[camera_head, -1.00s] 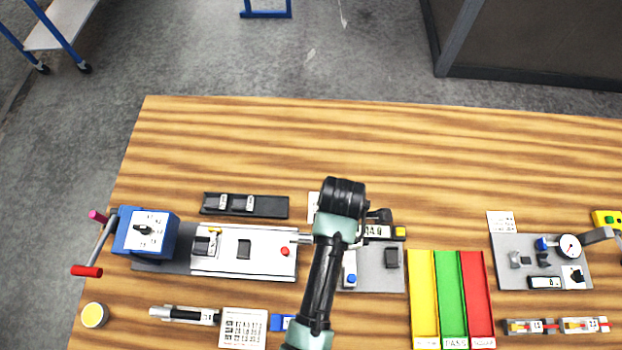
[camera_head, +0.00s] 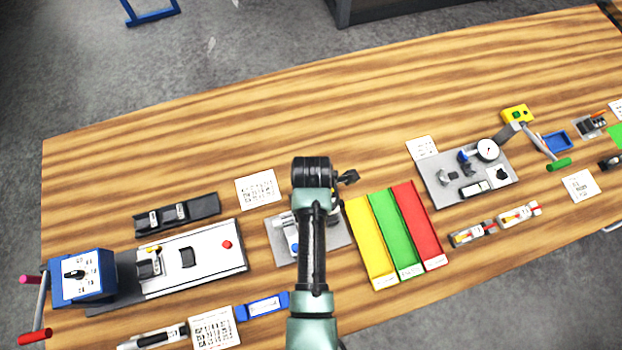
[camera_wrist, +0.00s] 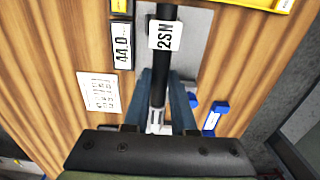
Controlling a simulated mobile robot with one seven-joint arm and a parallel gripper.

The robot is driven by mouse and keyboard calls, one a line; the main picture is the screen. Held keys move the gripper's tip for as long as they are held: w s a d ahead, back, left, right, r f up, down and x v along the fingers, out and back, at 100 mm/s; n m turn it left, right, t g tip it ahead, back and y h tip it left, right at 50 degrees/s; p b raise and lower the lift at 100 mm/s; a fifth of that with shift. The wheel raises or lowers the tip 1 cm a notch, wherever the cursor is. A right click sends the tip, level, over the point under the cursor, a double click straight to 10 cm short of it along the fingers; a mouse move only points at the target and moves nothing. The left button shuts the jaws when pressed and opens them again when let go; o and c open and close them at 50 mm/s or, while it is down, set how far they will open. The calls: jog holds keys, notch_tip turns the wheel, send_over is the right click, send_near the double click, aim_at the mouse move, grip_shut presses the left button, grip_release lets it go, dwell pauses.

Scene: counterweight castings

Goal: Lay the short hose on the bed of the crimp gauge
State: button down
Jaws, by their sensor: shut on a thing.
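My gripper (camera_wrist: 161,90) is shut on the short hose (camera_wrist: 159,85), a black hose with a white 2SN tag and a silvery end fitting. In the wrist view the hose runs lengthwise between the fingers, above a grey plate; its far end runs out of the picture. In the head view my arm hides the fingers and most of the hose. The dial fixture, which looks like the crimp gauge (camera_head: 438,184), is a grey plate with a round dial and small dark blocks, at the right of the head view, apart from my gripper.
Yellow, green and red trays (camera_head: 359,232) lie between my arm and the dial fixture. A grey plate (camera_head: 338,235) is partly under my arm. A blue crank machine (camera_head: 97,278) stands at the left. Tagged hoses (camera_head: 474,233) lie at the right. The back of the table is clear.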

jog(key=shift+f+b, duration=2.05)
jog(key=shift+f, duration=0.65)
jog(key=shift+p, duration=0.55)
jog(key=shift+f+b, duration=0.55)
jog(key=shift+f, duration=0.25)
jog(key=c, duration=0.7)
grip_release()
jog(key=shift+o, duration=0.2)
notch_tip(320, 180, up, 7)
jog(key=p, duration=0.7)
jog(key=shift+r, duration=0.1)
